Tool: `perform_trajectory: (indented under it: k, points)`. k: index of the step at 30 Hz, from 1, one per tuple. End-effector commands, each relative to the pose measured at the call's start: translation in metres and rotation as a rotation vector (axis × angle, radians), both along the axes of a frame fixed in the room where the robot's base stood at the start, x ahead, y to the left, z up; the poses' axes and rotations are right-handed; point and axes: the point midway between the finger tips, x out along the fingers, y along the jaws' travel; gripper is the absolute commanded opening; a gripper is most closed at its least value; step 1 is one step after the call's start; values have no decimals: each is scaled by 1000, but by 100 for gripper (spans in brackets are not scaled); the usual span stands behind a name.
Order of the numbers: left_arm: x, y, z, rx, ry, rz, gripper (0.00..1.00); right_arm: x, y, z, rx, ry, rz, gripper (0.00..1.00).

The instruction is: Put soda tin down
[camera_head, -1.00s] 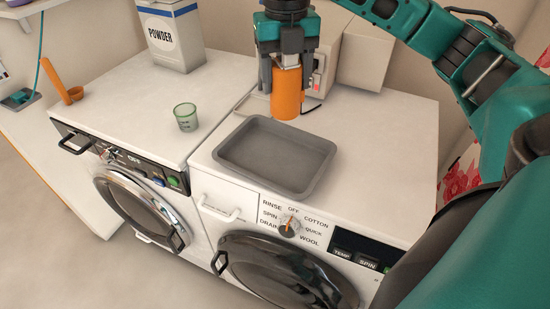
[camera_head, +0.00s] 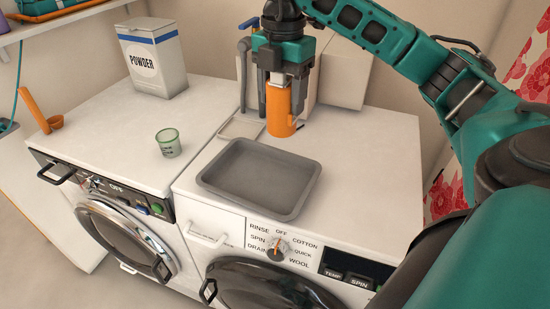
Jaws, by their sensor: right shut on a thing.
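The soda tin (camera_head: 281,118) is an orange cylinder, upright, behind the back right part of the grey tray. My right gripper (camera_head: 279,94) is shut on its upper part from above, one finger on each side. The tin's base is at or just above the white washer top; I cannot tell whether it touches. The grey tray (camera_head: 210,182) lies empty on the right washer's top, in front of the tin. My left gripper is not in view.
A green cup (camera_head: 168,143) and a powder box (camera_head: 152,60) stand on the left machine. An orange scoop (camera_head: 54,122) is at the far left. A pale box-shaped object (camera_head: 342,75) stands behind the tin. The washer top (camera_head: 372,150) right of the tray is clear.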

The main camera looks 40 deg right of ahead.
Motion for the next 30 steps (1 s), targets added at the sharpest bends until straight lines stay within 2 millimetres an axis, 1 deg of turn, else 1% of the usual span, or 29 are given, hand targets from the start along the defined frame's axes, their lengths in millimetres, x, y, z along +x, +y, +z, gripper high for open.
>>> perform_trajectory:
  k: [1,7,13,16,23,30]
  points:
    - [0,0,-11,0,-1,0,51,0,1,-19,1,4,2,27]
    - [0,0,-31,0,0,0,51,-1,1,-66,2,5,4,27]
    - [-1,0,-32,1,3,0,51,-1,0,-106,-1,4,2,27]
    - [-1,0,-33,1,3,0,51,-1,0,-120,-1,2,3,27]
    - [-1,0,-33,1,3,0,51,0,0,-134,-1,0,3,27]
    - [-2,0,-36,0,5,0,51,0,0,-167,-1,2,2,27]
